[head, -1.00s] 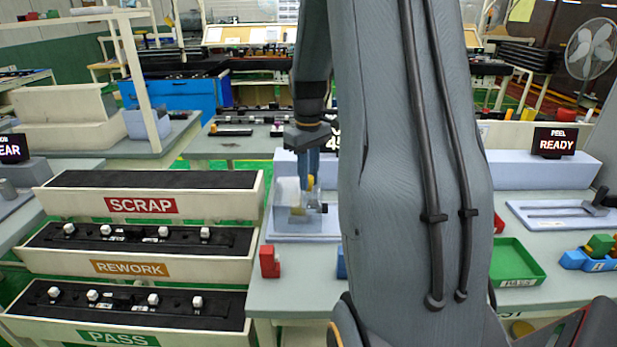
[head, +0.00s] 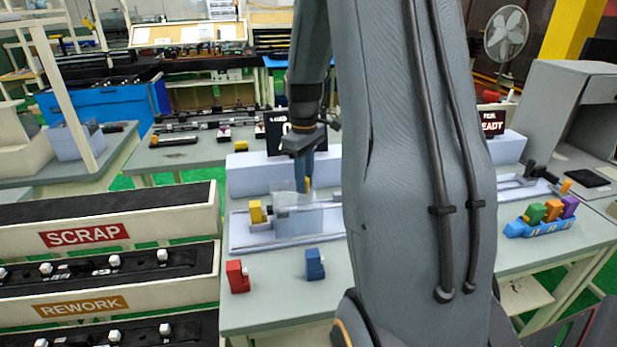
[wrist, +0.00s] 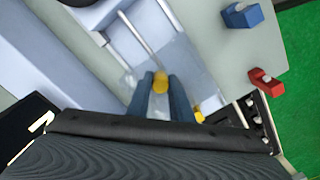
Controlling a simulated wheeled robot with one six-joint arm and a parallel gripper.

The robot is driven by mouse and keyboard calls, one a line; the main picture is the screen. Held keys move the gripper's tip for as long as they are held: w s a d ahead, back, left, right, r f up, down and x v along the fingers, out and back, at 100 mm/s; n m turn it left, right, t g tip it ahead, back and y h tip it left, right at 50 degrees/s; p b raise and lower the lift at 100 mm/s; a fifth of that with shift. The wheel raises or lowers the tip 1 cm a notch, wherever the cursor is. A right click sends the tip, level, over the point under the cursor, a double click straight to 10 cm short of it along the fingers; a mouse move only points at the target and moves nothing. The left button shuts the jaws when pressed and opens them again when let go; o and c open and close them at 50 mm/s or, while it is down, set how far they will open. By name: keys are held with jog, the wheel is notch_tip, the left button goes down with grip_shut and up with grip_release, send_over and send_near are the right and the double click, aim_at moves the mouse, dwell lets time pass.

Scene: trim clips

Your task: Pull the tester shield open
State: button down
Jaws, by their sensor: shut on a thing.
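The tester (head: 243,240) is a pale tray-like base on the bench, left of my arm. Its clear shield (head: 288,197) is see-through and stands over the rail, right of a yellow piece (head: 256,212) that is uncovered. My gripper (head: 304,186) is shut on the shield's yellow knob (wrist: 160,82). In the wrist view the two blue-grey fingers lie on either side of that knob, and the yellow piece (wrist: 198,114) shows beside the right finger. My arm hides the tester's right end in the head view.
A red block (head: 237,277) and a blue block (head: 315,264) stand in front of the tester. A pale raised housing (head: 250,176) and a dark display (head: 282,130) are behind it. Scrap and rework bins (head: 110,235) stand at the left. A blue holder with coloured pieces (head: 540,228) is at the right.

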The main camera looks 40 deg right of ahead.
jog(key=c, duration=1.6)
grip_release()
jog(key=shift+r+b, duration=1.15)
jog(key=shift+r, duration=2.8)
